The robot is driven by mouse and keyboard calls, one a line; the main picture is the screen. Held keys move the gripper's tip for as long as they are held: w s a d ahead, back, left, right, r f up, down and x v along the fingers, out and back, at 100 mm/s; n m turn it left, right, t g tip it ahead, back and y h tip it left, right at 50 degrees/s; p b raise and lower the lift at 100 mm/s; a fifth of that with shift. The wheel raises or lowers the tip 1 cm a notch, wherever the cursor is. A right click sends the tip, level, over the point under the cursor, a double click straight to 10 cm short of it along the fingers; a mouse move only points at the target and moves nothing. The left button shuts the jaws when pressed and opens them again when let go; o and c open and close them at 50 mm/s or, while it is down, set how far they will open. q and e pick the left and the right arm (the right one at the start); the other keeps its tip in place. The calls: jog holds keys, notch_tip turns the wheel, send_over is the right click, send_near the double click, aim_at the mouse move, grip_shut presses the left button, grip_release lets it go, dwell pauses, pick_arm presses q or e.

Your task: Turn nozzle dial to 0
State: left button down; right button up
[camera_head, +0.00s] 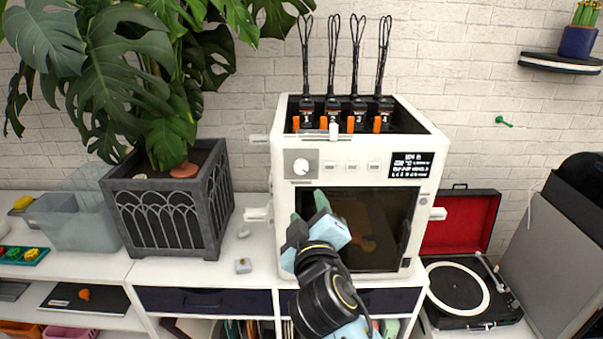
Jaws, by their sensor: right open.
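A white 3D printer (282,235) stands on the white cabinet in the middle of the head view. Its round white nozzle dial (301,166) is at the upper left of the front panel, on a grey plate. The mark on the dial is too small to read. A dark display (410,165) is at the panel's right. My right gripper (308,205) is in front of the printer's dark door, below the dial and apart from it. Its fingers are spread and nothing shows between them. My left gripper is not in view.
A dark planter (160,215) with a large leafy plant stands left of the printer. A record player (458,288) with a red-lined lid is at the right. Orange-tipped levers and black wire loops top the printer. A small grey object (243,265) lies on the cabinet.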

aim_at(301, 169)
jog(key=w, duration=0.8)
jog(key=w+a, duration=0.1)
jog(key=w, duration=0.4)
jog(key=shift+w+r+p, duration=0.1)
jog(key=shift+r+p, duration=0.3)
jog(key=c, duration=1)
jog(key=shift+o, duration=0.2)
